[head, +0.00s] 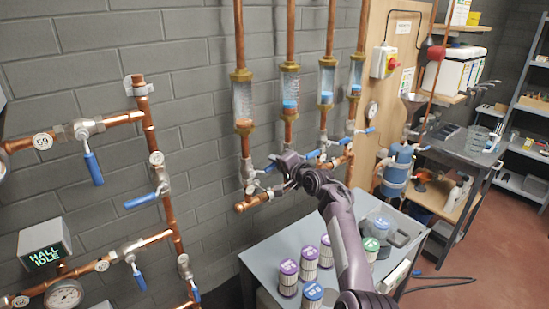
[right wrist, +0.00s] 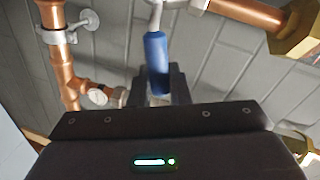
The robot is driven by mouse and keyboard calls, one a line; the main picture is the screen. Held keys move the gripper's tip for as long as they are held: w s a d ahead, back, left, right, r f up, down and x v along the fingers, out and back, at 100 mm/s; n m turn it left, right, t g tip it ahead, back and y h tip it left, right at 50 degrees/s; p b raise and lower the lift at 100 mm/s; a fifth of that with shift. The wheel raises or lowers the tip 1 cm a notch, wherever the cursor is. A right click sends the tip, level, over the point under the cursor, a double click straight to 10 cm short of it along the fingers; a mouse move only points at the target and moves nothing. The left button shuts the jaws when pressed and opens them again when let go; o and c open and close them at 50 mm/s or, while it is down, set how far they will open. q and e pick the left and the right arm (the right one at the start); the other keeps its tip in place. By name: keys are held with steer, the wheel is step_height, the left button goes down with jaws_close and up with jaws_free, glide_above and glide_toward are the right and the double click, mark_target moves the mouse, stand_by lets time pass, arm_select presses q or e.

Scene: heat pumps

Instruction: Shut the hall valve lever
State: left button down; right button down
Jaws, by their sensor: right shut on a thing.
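My right gripper (head: 277,168) reaches to the pipework below the sight glasses at the wall. In the right wrist view its two fingers (right wrist: 159,88) are shut on a blue valve lever (right wrist: 156,62), which hangs from a metal stem on a copper pipe. The gripper hides most of this lever in the head view. I cannot read a hall label on it. A display (head: 45,245) at the lower left reads "HALL IDLE". My left gripper is not in view.
Other blue levers (head: 93,167) hang on copper pipes at the left. Several sight glasses (head: 242,100) stand above my gripper. A grey table (head: 262,262) with purple- and blue-topped canisters (head: 288,275) is below my right arm. A blue cylinder (head: 397,165) stands beyond.

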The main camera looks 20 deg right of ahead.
steer(key=shift+d+f+m+y, duration=0.15)
steer(key=shift+f+m+y, duration=0.05)
steer(key=shift+f+m, duration=0.55)
steer(key=shift+d+f+m+y, duration=0.1)
steer(key=shift+f+m+y, duration=0.1)
steer(key=shift+f+m, duration=0.55)
steer(key=shift+g, duration=0.3)
steer(key=c, duration=1.4)
jaws_free()
steer(key=shift+r, duration=0.1)
steer(key=v, duration=0.7)
steer(key=shift+s+d+b, duration=0.15)
steer(key=shift+s+b, duration=0.2)
steer(key=shift+b, duration=0.05)
